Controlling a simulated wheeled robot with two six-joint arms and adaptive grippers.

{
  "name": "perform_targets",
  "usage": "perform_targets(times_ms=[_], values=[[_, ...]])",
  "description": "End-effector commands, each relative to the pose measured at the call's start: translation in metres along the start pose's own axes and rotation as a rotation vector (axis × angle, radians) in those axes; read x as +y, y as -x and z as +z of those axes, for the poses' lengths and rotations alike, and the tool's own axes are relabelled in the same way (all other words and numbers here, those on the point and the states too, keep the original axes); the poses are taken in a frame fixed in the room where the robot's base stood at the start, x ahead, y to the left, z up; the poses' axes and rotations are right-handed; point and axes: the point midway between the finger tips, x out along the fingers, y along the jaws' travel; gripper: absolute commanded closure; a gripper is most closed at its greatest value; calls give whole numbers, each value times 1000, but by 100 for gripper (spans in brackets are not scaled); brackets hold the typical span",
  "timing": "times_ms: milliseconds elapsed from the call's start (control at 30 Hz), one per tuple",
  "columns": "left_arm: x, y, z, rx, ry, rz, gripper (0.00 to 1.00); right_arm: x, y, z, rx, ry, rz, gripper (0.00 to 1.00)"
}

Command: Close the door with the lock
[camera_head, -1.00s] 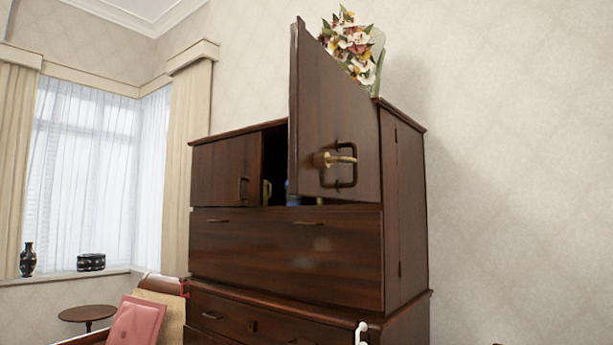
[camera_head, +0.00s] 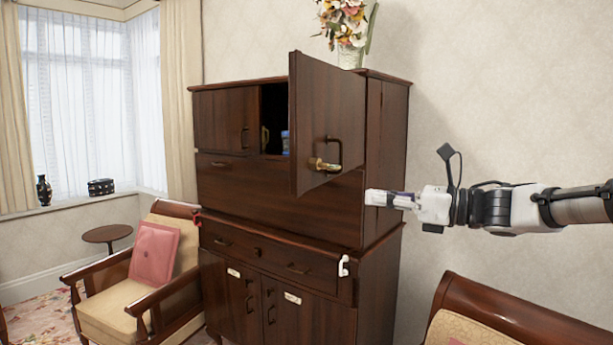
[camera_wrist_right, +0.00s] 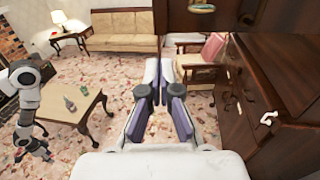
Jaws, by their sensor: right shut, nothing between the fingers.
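The dark wood cabinet door (camera_head: 315,110) is swung open at the upper right of the cabinet (camera_head: 265,198). It carries a dark pull handle (camera_head: 334,148) and a brass lock lever (camera_head: 325,165). My right gripper (camera_head: 378,198) is shut and empty, in front of the cabinet's right side and lower right of the door. In the right wrist view its fingers (camera_wrist_right: 160,80) meet, and part of the door (camera_wrist_right: 180,20) shows just beyond at the top. My left arm (camera_wrist_right: 28,85) shows at the left there; its finger state is unclear.
An armchair with a pink cushion (camera_head: 156,252) stands left of the cabinet. A flower vase (camera_head: 350,52) stands on top. Another chair (camera_head: 475,310) is at lower right. In the right wrist view a low table (camera_wrist_right: 75,100) stands on the carpet.

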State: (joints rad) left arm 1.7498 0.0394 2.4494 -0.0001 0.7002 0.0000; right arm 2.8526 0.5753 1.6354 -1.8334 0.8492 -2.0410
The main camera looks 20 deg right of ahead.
Motion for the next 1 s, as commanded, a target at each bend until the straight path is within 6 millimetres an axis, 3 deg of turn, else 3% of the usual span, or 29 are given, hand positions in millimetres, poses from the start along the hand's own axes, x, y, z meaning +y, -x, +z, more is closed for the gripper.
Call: perform_targets(times_ms=[600, 767, 1000], values=[[0, 45, 0, 0, 1, 0, 44, 1, -121, 0, 6, -2, 2, 100], [0, 49, 0, -1, 1, 0, 44, 1, -134, -2, 4, -3, 2, 100], [0, 48, 0, -1, 1, 0, 44, 0, -135, -3, 3, -2, 1, 100]])
